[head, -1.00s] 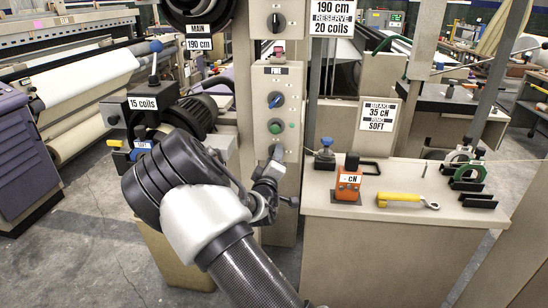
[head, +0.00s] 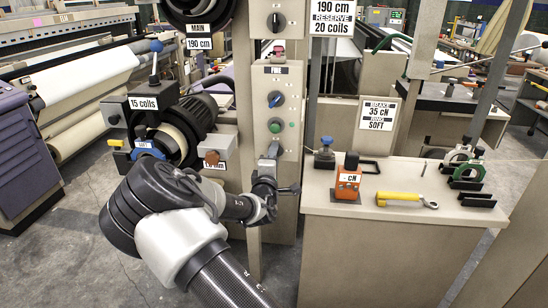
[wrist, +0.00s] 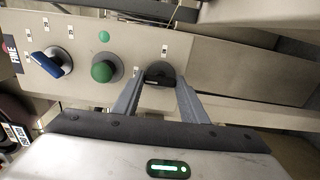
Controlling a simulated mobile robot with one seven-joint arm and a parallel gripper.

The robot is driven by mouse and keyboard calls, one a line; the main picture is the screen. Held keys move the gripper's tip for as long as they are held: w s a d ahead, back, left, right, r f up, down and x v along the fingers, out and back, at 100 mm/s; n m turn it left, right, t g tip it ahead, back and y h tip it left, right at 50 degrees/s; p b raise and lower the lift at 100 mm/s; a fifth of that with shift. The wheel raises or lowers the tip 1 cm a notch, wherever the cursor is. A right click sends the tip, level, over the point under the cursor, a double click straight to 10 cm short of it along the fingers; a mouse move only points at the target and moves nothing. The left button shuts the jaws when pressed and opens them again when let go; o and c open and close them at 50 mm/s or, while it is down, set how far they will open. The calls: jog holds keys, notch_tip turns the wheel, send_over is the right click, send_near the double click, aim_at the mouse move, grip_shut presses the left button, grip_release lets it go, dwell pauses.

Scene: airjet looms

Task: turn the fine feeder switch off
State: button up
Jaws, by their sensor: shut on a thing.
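The tall beige feeder panel marked FINE (head: 295,88) carries a blue knob (head: 275,99), a green knob (head: 275,126) and a dark switch knob low down. In the wrist view the dark switch knob (wrist: 160,73) sits between the fingertips of my gripper (wrist: 160,82), with the green knob (wrist: 104,71) and blue knob (wrist: 52,62) to its left. My gripper is shut on the dark switch knob. In the head view my gripper (head: 270,154) stands at the panel's lower part and hides most of that knob. The small labels by the knobs are unreadable.
A brown knob (head: 211,158) and the feeder drum (head: 187,130) are left of the panel. To the right, a bench (head: 335,202) holds an orange block (head: 348,183) and a yellow-handled tool (head: 403,199). A thin post (head: 253,240) stands just left of the panel foot.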

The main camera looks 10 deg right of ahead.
dwell(0.3)
jog(key=o, duration=1)
jog(key=shift+o, duration=0.2)
jog(key=p+v, duration=0.2)
jog(key=v, duration=1.5)
jog(key=shift+s, duration=0.25)
